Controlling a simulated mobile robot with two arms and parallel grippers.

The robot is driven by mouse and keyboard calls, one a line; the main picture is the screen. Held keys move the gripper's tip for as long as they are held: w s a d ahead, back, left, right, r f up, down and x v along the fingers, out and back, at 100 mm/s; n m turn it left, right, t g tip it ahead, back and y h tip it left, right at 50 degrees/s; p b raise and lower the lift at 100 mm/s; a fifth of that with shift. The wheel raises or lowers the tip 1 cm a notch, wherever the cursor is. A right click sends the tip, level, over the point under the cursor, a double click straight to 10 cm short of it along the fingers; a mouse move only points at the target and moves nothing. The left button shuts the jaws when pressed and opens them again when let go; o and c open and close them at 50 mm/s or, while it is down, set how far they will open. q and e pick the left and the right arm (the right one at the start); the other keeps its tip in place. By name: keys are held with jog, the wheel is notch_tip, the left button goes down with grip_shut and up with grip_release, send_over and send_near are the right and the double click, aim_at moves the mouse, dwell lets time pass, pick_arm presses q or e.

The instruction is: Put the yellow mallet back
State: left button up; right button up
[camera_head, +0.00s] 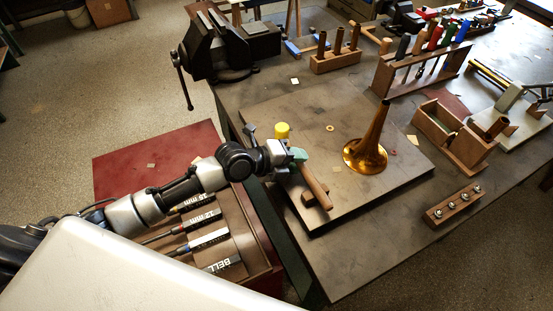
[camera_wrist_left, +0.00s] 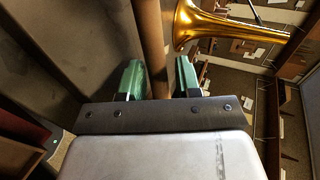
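The yellow mallet has a yellow cylindrical head (camera_head: 282,131) and a wooden handle (camera_head: 318,188). It slants over the left part of the board, its handle end beside a small brown block. My left gripper (camera_head: 297,155), with green fingers, is at the handle just below the head. In the left wrist view the handle (camera_wrist_left: 152,45) runs between the fingers of this gripper (camera_wrist_left: 160,78). A narrow gap shows beside the right finger, so it looks open around the handle. The mallet head is outside the wrist view. My right gripper is not in view.
A brass bell (camera_head: 370,153) stands upright on the board (camera_head: 385,190), right of the mallet. A vise (camera_head: 225,48) is at the bench's back left. Wooden racks, one with several coloured handles (camera_head: 425,62), stand behind. An open drawer (camera_head: 235,235) of tools is below my arm.

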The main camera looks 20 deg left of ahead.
pick_arm(q)
jog(key=b+v, duration=0.2)
jog(key=v, duration=0.9)
jog(key=shift+b, duration=0.3)
jog(key=shift+f, duration=0.1)
